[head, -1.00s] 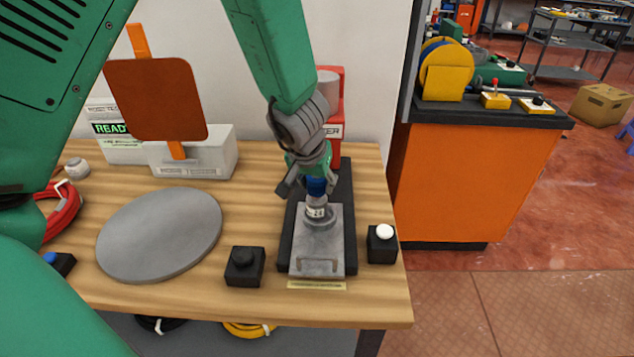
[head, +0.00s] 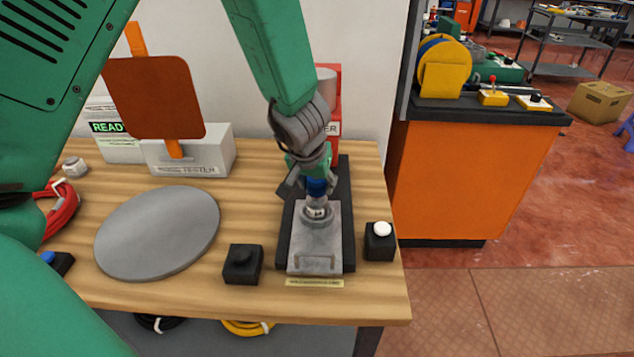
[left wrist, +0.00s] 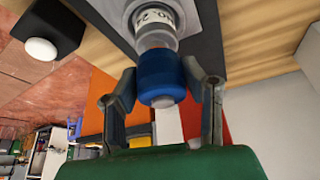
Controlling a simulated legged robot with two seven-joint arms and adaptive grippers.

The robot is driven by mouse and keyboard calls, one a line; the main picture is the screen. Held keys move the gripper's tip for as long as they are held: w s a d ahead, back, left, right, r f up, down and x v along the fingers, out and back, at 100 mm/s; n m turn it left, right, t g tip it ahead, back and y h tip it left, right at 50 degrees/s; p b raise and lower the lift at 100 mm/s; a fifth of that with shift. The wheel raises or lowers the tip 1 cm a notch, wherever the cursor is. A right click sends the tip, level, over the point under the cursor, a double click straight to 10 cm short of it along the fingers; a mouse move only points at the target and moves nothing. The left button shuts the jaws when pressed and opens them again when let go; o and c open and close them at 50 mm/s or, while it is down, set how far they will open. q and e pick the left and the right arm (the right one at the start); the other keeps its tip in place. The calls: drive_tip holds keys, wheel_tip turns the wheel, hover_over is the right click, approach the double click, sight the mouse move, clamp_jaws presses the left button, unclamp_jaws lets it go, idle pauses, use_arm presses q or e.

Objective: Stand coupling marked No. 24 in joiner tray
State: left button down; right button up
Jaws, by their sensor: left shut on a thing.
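The coupling (head: 317,204) is upright, with a blue upper part and a clear-grey lower part carrying a white label. In the left wrist view the coupling (left wrist: 158,65) shows part of a label with "No. 2", the rest turned away. My left gripper (head: 311,183) comes from above, its fingers shut around the blue part; the left wrist view also shows the gripper (left wrist: 164,88). The coupling's lower end is at the round socket of the grey joiner tray (head: 315,263); whether it is fully seated I cannot tell. My right gripper is not in view.
The tray lies on a black base near the table's right edge. A grey disc (head: 158,232) lies further left. A red device (head: 331,95) stands behind the gripper.

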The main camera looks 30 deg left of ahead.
use_arm(q)
drive_tip(key=shift+f, duration=0.15)
drive_tip(key=c, duration=1.3)
unclamp_jaws()
drive_tip(key=shift+o, duration=0.2)
drive_tip(key=shift+s+d, duration=0.1)
drive_tip(key=p+v, duration=0.7)
drive_tip(key=v, duration=0.4)
drive_tip(key=shift+p, duration=0.35)
